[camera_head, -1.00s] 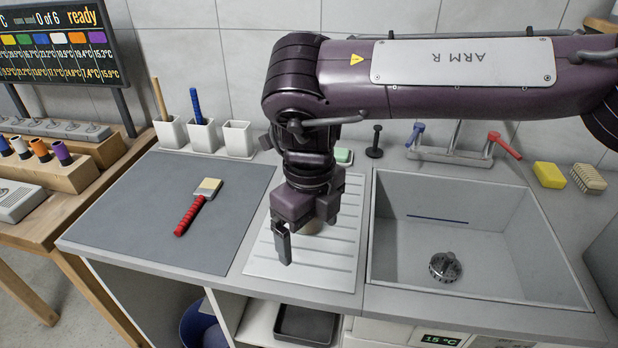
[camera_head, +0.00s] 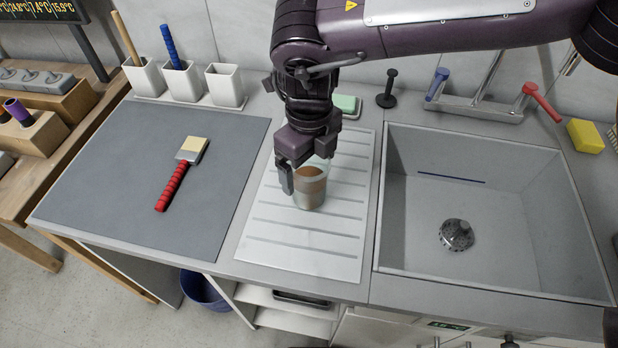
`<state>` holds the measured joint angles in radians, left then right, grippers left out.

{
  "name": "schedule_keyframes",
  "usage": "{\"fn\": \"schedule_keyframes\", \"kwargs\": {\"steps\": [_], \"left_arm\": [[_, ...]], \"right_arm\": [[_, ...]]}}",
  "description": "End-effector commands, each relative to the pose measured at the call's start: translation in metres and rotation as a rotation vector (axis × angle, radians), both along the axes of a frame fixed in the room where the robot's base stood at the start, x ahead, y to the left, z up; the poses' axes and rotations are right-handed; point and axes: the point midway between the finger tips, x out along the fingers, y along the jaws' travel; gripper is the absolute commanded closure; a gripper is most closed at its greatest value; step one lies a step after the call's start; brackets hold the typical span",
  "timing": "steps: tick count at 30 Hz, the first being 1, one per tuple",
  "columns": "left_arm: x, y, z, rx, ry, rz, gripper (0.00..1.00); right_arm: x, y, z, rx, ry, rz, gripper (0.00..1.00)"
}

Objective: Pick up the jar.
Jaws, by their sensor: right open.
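The jar (camera_head: 311,194) is a clear glass with brown contents. It stands upright on the ribbed metal drainboard (camera_head: 300,247), left of the sink. My right gripper (camera_head: 303,176) points down from above, at the jar's upper part. One finger shows at the jar's left side; the other finger is mostly hidden. The gripper is open and not closed on the jar. My left gripper is not in view.
A red-handled brush (camera_head: 178,180) lies on the grey mat (camera_head: 105,180) to the left. White cups (camera_head: 225,88) stand behind it. The sink (camera_head: 500,240) with a strainer (camera_head: 457,235) lies to the right. Green soap (camera_head: 346,104) and a black peg (camera_head: 387,90) are behind the drainboard.

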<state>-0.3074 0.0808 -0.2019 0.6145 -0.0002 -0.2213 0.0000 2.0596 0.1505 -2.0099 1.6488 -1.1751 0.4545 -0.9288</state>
Motion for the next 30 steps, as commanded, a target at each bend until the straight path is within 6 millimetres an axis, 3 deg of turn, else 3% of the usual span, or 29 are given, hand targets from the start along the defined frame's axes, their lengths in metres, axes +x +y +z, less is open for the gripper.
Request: {"fn": "schedule_keyframes", "kwargs": {"steps": [4,12,26,30], "left_arm": [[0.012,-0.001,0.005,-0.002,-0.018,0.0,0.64],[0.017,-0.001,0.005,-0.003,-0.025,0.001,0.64],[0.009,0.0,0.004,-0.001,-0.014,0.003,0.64],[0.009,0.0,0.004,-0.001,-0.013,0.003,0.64]], "right_arm": [[-0.001,0.0,-0.015,-0.001,0.001,0.002,0.11],[-0.001,0.0,-0.018,0.0,0.0,0.001,0.12],[0.0,0.0,-0.017,0.0,0.0,0.0,0.72],[0.0,0.0,-0.016,0.001,-0.001,0.0,0.73]]}}
